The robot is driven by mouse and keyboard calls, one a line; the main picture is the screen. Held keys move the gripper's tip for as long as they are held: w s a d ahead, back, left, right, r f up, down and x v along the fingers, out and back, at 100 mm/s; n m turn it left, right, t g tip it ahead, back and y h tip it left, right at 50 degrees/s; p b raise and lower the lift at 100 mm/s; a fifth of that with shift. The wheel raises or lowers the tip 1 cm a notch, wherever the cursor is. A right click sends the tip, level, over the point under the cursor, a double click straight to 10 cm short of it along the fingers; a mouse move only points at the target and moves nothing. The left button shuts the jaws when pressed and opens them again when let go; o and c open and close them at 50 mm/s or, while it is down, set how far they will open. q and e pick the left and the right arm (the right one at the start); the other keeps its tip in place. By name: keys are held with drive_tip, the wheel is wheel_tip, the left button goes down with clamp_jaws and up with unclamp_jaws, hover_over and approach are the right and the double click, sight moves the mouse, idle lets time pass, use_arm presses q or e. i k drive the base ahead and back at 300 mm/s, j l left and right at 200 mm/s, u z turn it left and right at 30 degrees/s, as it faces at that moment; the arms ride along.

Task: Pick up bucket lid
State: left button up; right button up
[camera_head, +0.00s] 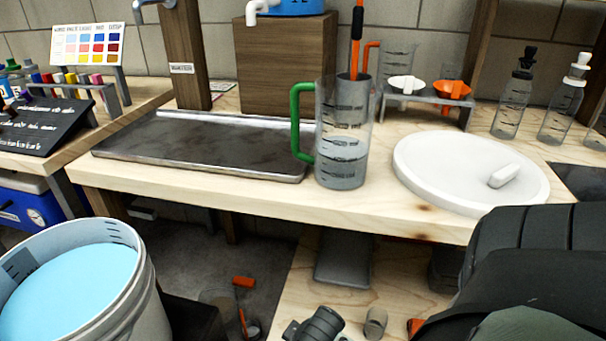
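The bucket lid (471,173) is a white round disc lying flat on the light wooden counter at the right. A short raised white handle (503,176) is on its right part. A white bucket (152,308) holding light blue liquid (70,290) stands at the lower left, with its top uncovered.
A clear pitcher (341,170) with a green handle stands left of the lid, beside a dark tray (205,145). Bottles (513,105) and a small rack (428,97) stand behind. A large dark ridged shape (535,265) fills the lower right, close to the lid's front edge.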

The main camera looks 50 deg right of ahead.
sight(466, 175)
drive_tip(key=l+z, duration=0.15)
drive_tip(key=z, duration=0.25)
drive_tip(key=l+z, duration=0.1)
drive_tip(key=z, duration=0.7)
drive_tip(key=j+z, duration=0.1)
drive_tip(key=z, duration=0.65)
drive_tip(key=k+z, duration=0.1)
drive_tip(key=z, duration=0.25)
